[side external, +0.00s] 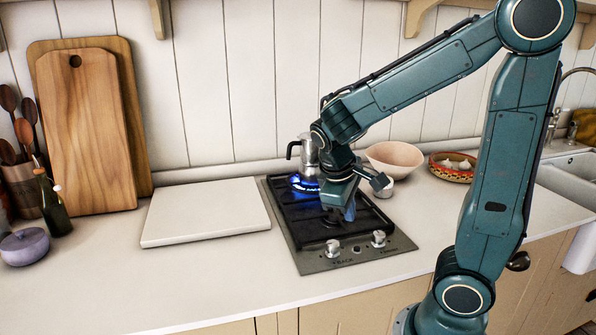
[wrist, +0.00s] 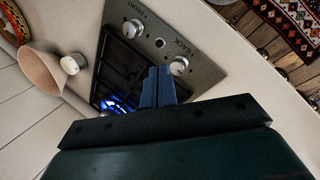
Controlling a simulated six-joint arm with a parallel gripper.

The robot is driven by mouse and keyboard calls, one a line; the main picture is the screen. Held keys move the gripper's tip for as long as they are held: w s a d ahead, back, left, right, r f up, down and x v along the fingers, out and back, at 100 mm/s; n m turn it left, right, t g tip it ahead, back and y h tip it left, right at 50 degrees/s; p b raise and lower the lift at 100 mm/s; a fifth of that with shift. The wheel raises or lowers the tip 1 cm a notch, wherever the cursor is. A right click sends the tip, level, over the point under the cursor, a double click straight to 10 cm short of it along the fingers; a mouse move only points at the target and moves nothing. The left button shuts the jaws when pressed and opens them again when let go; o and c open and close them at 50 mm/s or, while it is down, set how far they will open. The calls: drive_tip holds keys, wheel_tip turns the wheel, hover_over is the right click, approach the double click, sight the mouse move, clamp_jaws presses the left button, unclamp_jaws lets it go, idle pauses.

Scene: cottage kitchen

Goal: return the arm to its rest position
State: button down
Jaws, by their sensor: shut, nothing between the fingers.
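My gripper (side external: 349,208) hangs over the front part of the gas hob (side external: 308,262), with its fingers pointing down. In the wrist view its blue fingers (wrist: 158,84) are together and empty, in front of the hob's knob panel (wrist: 157,42). My arm reaches in from the right and bends down at the wrist. A metal moka pot (side external: 309,160) stands on the back burner, partly hidden behind my wrist. A blue flame (side external: 298,184) burns under it and also shows in the wrist view (wrist: 112,105).
A white slab (side external: 205,212) lies left of the hob. The front counter is clear.

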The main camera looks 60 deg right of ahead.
drive_tip(key=s+a+r+t+y, duration=0.4)
drive_tip(key=a+r, duration=0.4)
drive_tip(key=a, duration=0.2)
drive_tip(key=shift+s+a+t, duration=0.4)
drive_tip(key=shift+s+t, duration=0.25)
drive_tip(key=shift+t, duration=0.75)
